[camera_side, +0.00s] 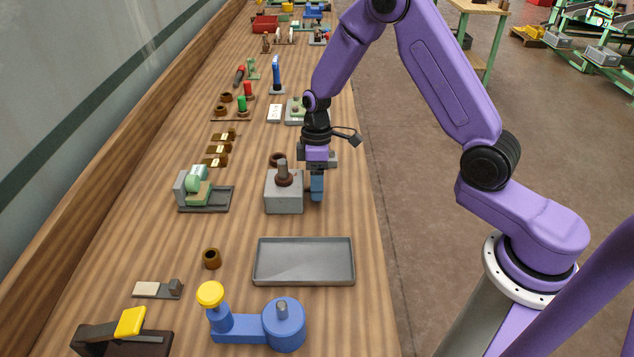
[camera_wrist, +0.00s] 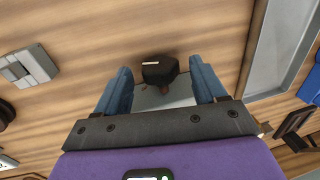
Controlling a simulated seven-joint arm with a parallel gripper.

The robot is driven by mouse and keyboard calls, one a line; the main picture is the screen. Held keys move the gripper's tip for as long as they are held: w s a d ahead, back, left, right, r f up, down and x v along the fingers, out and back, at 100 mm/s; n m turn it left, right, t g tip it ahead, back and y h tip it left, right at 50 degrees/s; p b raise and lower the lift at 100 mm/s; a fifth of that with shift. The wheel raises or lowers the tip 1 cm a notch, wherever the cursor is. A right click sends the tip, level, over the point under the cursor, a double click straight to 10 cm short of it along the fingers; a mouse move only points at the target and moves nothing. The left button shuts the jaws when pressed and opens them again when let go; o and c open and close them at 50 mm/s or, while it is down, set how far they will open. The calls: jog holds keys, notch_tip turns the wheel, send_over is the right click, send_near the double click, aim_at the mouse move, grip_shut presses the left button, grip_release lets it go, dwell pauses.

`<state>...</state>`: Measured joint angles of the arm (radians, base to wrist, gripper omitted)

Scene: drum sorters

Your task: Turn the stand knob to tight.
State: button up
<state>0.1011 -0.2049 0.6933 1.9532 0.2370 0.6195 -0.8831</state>
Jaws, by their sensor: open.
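A grey block-shaped stand (camera_side: 284,196) stands on the wooden bench, with an upright dark post (camera_side: 282,168) rising from a brown collar on top. In the wrist view a black rounded knob (camera_wrist: 160,73) with a short white line lies between my finger ends, with a light grey surface (camera_wrist: 150,98) below it. My gripper (camera_side: 317,190) points down just right of the stand in the side view. Its blue fingers are spread apart in the wrist view (camera_wrist: 160,68) and hold nothing.
A grey tray (camera_side: 304,278) lies nearer the camera, with a blue fixture (camera_side: 240,328) and yellow knob (camera_side: 210,293) beyond its near side. A grey-green device (camera_side: 195,190) stands left of the stand. Bare bench separates these.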

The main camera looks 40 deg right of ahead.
jog(key=shift+f, duration=0.25)
jog(key=c, duration=1.1)
jog(key=shift+o, duration=0.2)
jog(key=shift+w+d+f+g+y, duration=0.1)
jog(key=shift+g+y, duration=0.45)
jog(key=shift+w+d+g+y, duration=0.1)
jog(key=shift+g+y, duration=0.45)
jog(key=shift+d+f+g+y, duration=0.1)
jog(key=shift+d+g+y, duration=0.05)
jog(key=shift+g+y, duration=0.85)
